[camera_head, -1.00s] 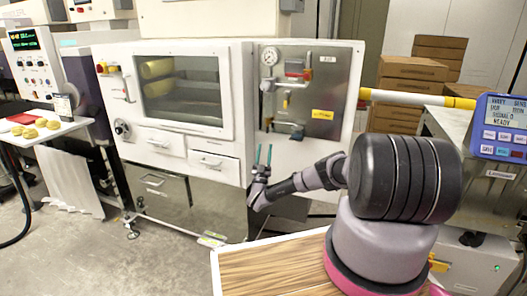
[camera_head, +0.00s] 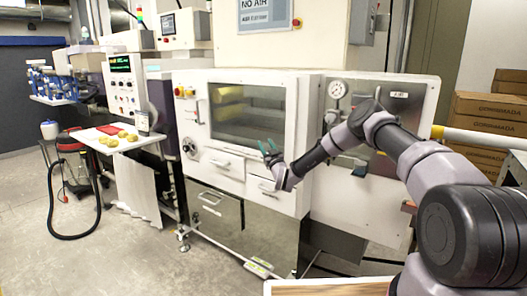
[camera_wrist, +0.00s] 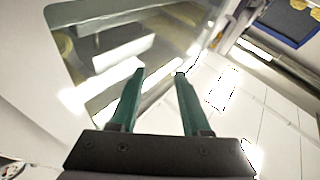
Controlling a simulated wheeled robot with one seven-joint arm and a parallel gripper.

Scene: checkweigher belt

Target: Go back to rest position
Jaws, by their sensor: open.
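My gripper (camera_head: 270,148) is in front of the lower window area of the white cabinet machine (camera_head: 300,150), above its drawers. Its two teal fingers stand apart with nothing between them. In the wrist view my gripper (camera_wrist: 158,72) is also open and empty, with the glass window (camera_wrist: 130,45) ahead of the fingers. My arm reaches in from the right, bent at the elbow.
A small table (camera_head: 135,143) at the left holds several yellow round pieces (camera_head: 120,137) and a red sheet. A vacuum hose (camera_head: 62,236) lies on the floor. Stacked cardboard boxes (camera_head: 490,108) stand at the right.

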